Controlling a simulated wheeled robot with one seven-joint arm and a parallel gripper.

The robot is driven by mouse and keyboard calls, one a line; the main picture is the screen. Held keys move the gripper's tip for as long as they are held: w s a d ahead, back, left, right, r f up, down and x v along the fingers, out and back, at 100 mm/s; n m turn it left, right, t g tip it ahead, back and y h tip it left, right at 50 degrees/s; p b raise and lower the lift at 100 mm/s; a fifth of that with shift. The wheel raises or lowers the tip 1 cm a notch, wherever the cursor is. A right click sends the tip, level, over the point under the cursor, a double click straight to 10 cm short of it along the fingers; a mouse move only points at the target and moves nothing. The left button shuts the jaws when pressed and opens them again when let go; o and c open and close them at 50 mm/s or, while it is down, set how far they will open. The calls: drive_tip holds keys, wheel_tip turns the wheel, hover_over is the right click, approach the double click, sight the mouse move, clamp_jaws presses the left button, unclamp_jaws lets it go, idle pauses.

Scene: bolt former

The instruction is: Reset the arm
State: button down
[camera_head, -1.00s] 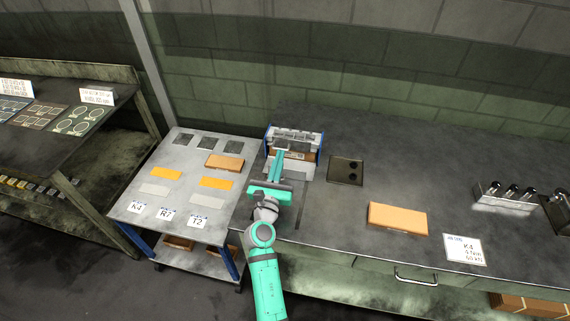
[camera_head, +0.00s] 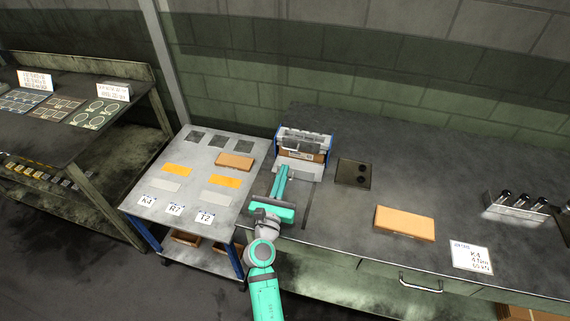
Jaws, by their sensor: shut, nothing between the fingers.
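My gripper (camera_head: 281,176) is at the end of my teal and grey arm, over the left part of the workbench (camera_head: 330,213). Its fingers are shut with nothing between them. It points toward the bolt former (camera_head: 304,142), a machine with blue side posts and a grey top at the bench's back left. An orange-brown block shows inside the machine's frame. The fingertips are just in front of the machine's pale front plate; I cannot tell the exact gap.
A cart (camera_head: 150,212) with labels K4, R7 and T2 stands left, bearing an orange block (camera_head: 235,161). On the bench are a dark plate (camera_head: 353,172), another orange block (camera_head: 404,222), a K4 card (camera_head: 471,257) and a tool rack (camera_head: 517,206). A dark shelf (camera_head: 60,125) stands far left.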

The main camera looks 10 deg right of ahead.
drive_tip(key=v, duration=0.8)
drive_tip(key=shift+d, duration=0.1)
